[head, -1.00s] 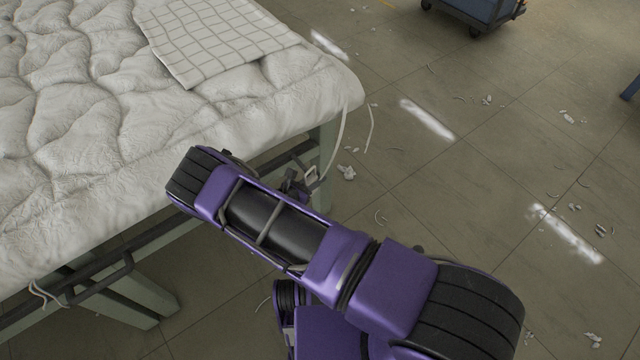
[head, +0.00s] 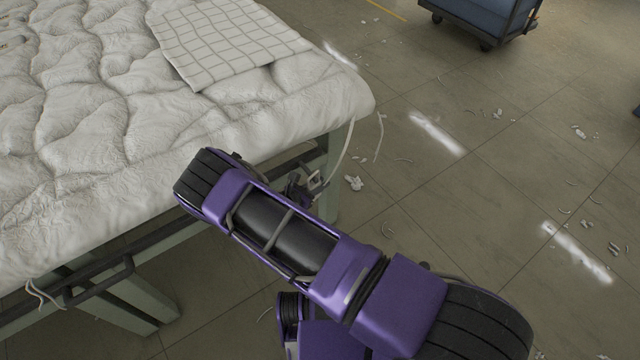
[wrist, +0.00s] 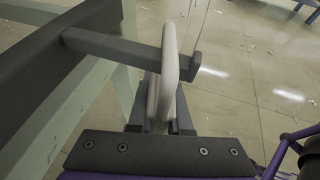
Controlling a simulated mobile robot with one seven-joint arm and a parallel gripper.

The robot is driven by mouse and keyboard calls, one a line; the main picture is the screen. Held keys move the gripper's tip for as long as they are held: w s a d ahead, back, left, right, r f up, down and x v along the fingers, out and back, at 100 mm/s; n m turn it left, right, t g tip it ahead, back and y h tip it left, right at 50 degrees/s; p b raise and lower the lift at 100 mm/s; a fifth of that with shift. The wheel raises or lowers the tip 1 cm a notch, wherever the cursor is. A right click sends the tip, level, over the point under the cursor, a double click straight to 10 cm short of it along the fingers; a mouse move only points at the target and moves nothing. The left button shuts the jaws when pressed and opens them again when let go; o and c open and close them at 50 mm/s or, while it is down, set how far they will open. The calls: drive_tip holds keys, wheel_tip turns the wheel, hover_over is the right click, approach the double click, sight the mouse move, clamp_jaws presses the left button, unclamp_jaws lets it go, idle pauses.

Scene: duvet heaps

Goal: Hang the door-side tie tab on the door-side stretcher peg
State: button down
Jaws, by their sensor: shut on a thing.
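The pale tie tab (wrist: 169,62) is a stiff loop seen nearly edge-on in the wrist view. My gripper (wrist: 160,122) is shut on its lower part and holds it upright. The dark stretcher peg (wrist: 115,50) juts rightward from the stretcher (wrist: 40,65) and ends in an upturned tip right of the tab. The tab's near side crosses in front of the peg; I cannot tell for sure whether the peg passes through the loop. In the head view my gripper (head: 306,187) is small, beside the table's near right corner, partly hidden by my arm.
A white quilted duvet (head: 90,130) covers the table, with a checked cloth (head: 225,40) on it. Another tie (head: 40,292) hangs near a dark bracket (head: 105,285) at the left. A blue cart (head: 490,18) stands far back. The floor at right is open, with scattered scraps.

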drive_tip(key=c, duration=0.8)
unclamp_jaws()
drive_tip(key=shift+o, duration=0.2)
drive_tip(key=p+v, duration=0.1)
drive_tip(key=v, duration=1.6)
drive_tip(key=shift+s+a+p, duration=0.15)
drive_tip(key=shift+a+p, duration=0.05)
drive_tip(key=shift+p, duration=0.2)
drive_tip(key=shift+r, duration=0.1)
